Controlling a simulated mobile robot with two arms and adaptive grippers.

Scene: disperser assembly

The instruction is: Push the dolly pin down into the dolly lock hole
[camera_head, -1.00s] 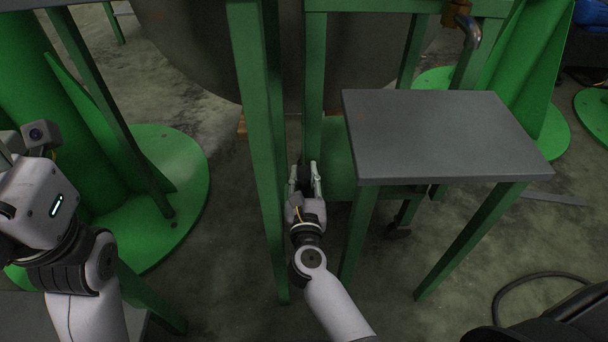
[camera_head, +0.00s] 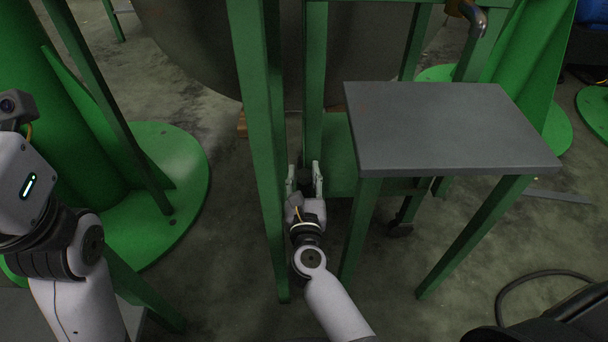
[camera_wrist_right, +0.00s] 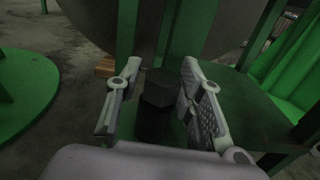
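My right gripper (camera_head: 304,177) reaches down beside the green frame's upright, left of the grey table. In the right wrist view, its two fingers (camera_wrist_right: 158,82) stand apart on either side of a dark, many-sided block (camera_wrist_right: 158,88), which looks like the head of the dolly pin. The block also shows as a small dark shape between the fingers in the head view (camera_head: 305,176). Gaps seem to show between it and the fingers. I cannot make out the dolly lock hole. My left arm shows at the left edge, with its gripper out of view.
The grey tabletop (camera_head: 445,128) stands right of my right arm. A green upright (camera_head: 258,130) stands close on its left. A large rounded metal vessel (camera_head: 190,45) is behind. A green plate (camera_head: 341,170) lies right of the gripper. A black cable (camera_head: 505,292) lies at lower right.

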